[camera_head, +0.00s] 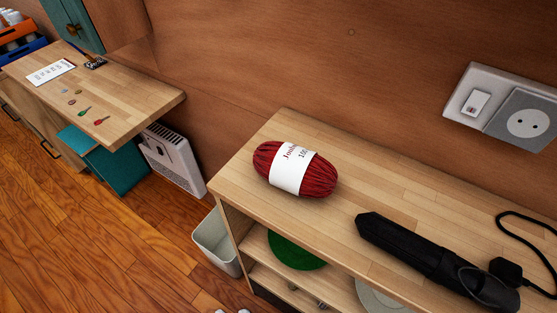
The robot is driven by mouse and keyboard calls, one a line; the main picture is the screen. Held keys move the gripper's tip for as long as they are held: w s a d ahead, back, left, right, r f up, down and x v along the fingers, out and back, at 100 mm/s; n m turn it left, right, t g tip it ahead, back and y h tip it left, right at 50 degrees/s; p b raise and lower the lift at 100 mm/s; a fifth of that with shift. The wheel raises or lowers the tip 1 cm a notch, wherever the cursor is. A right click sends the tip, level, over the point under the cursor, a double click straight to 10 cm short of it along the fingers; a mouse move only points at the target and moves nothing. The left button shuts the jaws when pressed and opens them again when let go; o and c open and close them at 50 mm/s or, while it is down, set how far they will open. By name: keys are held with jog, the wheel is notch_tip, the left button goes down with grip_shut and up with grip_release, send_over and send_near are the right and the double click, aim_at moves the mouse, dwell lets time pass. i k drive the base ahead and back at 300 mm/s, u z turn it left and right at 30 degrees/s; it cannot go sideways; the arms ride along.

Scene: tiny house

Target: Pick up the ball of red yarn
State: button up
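The ball of red yarn (318,181) lies on its side on top of the wooden shelf unit (290,130), towards its left end. It is an oblong skein with a white printed paper band around its middle. Nothing covers it, and bare wood surrounds it. I cannot make out my gripper in this view. Two small pale shapes show at the bottom edge, too cut off to identify.
A long black object (420,254), perhaps a folded umbrella, lies right of the yarn, near a black cord (540,225). A wall socket plate (505,103) is above. A pale bin (215,240) stands left of the shelf. A wooden counter (120,85) is further left.

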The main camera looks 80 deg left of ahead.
aim_at(298, 171)
jog(key=u, duration=0.7)
jog(key=k, duration=0.45)
jog(key=u, duration=0.8)
